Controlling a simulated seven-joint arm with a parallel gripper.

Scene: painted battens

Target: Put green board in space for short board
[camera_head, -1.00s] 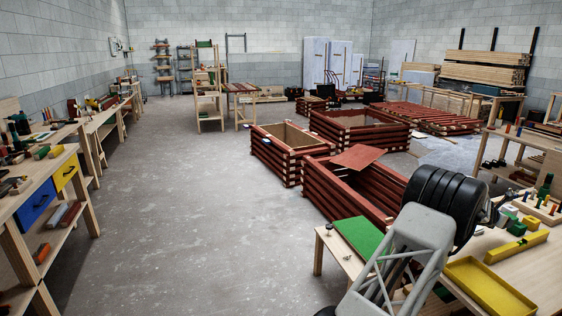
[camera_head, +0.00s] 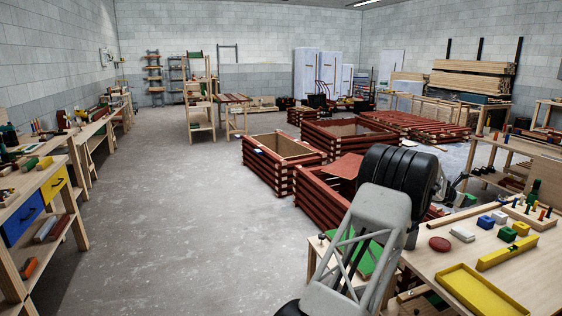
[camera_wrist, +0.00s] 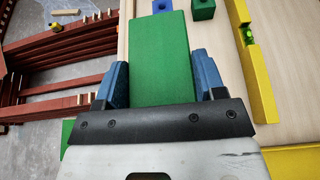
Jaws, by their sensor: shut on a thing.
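My gripper (camera_wrist: 159,68) is shut on a green board (camera_wrist: 161,42) in the wrist view, with a blue finger against each long side. The board points away from the wrist, above a pale wooden tabletop (camera_wrist: 222,62). In the head view my gripper and the held board are mostly hidden behind my arm. Another flat green piece (camera_head: 368,257) lies on a low wooden stand there, partly covered by my arm. I cannot make out which place is the space for a short board.
A yellow level (camera_wrist: 255,70) lies right of the held board. In the head view the right table (camera_head: 420,265) holds a yellow tray (camera_head: 483,290) and a red oval piece (camera_head: 439,244). Red timber boxes (camera_head: 283,160) stand left; open floor lies beyond.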

